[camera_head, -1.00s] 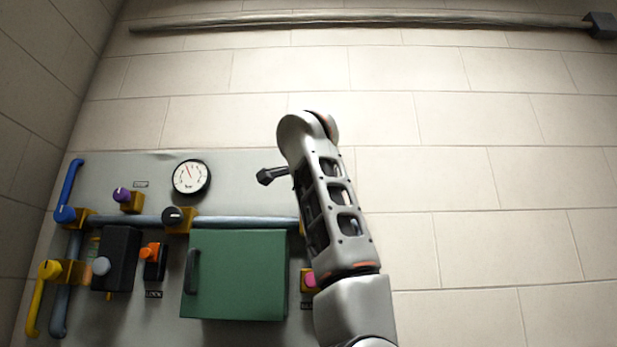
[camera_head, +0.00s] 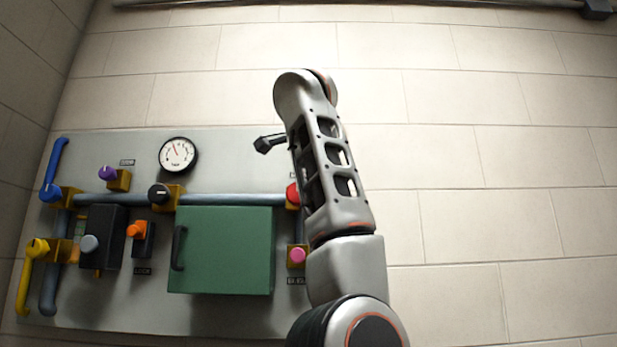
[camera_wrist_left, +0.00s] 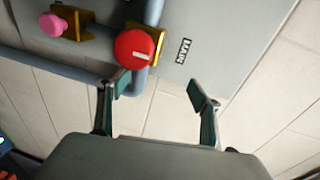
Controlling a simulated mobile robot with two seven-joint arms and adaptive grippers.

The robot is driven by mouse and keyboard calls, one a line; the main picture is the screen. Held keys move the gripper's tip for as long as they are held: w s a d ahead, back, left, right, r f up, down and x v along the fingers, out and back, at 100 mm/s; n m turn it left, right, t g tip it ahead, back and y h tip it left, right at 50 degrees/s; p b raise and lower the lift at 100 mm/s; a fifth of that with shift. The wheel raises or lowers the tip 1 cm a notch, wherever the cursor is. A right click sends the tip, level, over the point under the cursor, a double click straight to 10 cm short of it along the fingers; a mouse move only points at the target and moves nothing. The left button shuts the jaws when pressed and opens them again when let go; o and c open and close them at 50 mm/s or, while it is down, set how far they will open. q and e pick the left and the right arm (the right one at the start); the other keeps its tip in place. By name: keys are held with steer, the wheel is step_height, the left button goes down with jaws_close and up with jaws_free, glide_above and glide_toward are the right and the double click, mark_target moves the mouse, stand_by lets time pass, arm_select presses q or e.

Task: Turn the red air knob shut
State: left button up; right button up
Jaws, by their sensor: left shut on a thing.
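The red air knob (camera_head: 292,195) shows partly at the right end of the horizontal pipe in the head view, beside my left arm, which covers its right part. In the left wrist view the round red knob (camera_wrist_left: 134,48) sits on a yellow valve body, with a pale mark on its face and a "MAIN" label beside it. My left gripper (camera_wrist_left: 162,89) has its fingers apart with nothing visible between them. Its left fingertip overlaps the knob's lower edge in the picture; I cannot tell whether they touch. My right gripper is not in view.
A pink knob (camera_head: 297,255) sits below the red one. A green box (camera_head: 222,250) stands out from the panel (camera_head: 228,150). A gauge (camera_head: 178,155), purple knob (camera_head: 107,173), black knob (camera_head: 159,193), orange knob (camera_head: 137,230), blue handle (camera_head: 56,165) and yellow handle (camera_head: 25,285) lie leftward.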

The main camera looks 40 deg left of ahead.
arm_select(q)
steer(key=s+a+f+b+v, duration=0.1)
steer(key=b+v, duration=0.1)
steer(key=v, duration=0.5)
steer(key=shift+r, duration=0.2)
stand_by(0.4)
steer(key=shift+d+p, duration=0.15)
steer(key=shift+p, duration=0.15)
steer(key=shift+d, duration=0.1)
